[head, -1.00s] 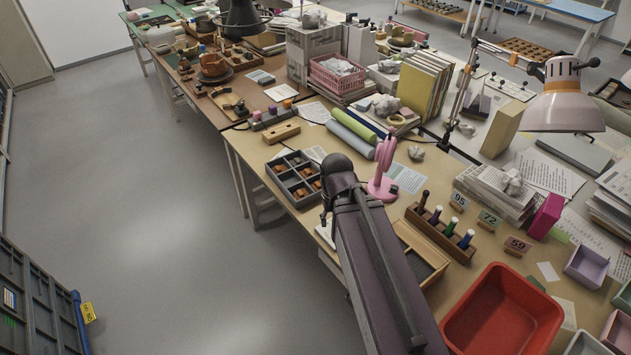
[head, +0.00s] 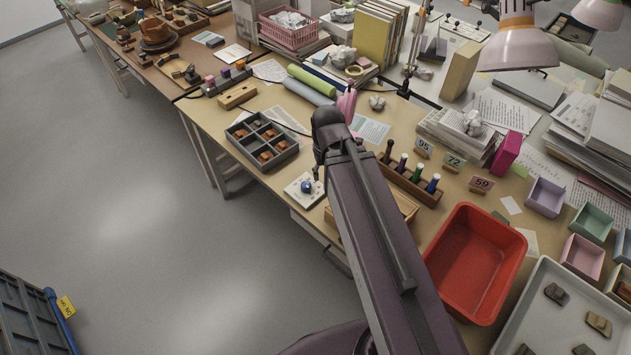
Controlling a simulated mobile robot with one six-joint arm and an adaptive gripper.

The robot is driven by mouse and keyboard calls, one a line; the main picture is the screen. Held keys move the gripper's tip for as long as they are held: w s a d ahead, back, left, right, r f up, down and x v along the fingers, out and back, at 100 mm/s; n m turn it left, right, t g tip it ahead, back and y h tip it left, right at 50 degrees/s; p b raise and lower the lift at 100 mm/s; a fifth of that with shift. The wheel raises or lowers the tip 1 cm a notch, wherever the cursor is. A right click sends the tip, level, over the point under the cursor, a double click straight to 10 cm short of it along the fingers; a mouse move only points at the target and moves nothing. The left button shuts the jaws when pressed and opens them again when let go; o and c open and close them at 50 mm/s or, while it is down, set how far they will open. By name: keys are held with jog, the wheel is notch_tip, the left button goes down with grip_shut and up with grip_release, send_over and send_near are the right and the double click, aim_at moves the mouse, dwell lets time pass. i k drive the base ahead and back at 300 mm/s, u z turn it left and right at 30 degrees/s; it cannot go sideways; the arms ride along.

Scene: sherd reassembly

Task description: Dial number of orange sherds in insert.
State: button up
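The dark grey insert (head: 243,155) lies on the table left of my arm, divided into several compartments. Orange-brown sherds lie in some of them; they are too small here to tell their number or shades surely. A white plate with a blue dial knob (head: 306,187) sits at the table's front edge, right of and nearer than the insert. Its markings are unreadable. My gripper (head: 318,173) points down just beside the knob, partly hidden by my arm. I cannot tell whether it touches the knob or whether its fingers are open.
A wooden rack with coloured-topped tools (head: 410,184) stands right of my arm, with number cards 95, 72 and 59 behind it. A red bin (head: 476,262) and a white tray with sherds (head: 535,325) are at the right. Open floor lies left of the table.

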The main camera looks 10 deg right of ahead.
aim_at(306, 187)
jog(key=z, duration=0.55)
jog(key=k, duration=1.3)
jog(key=u, duration=0.4)
jog(key=i, duration=1.05)
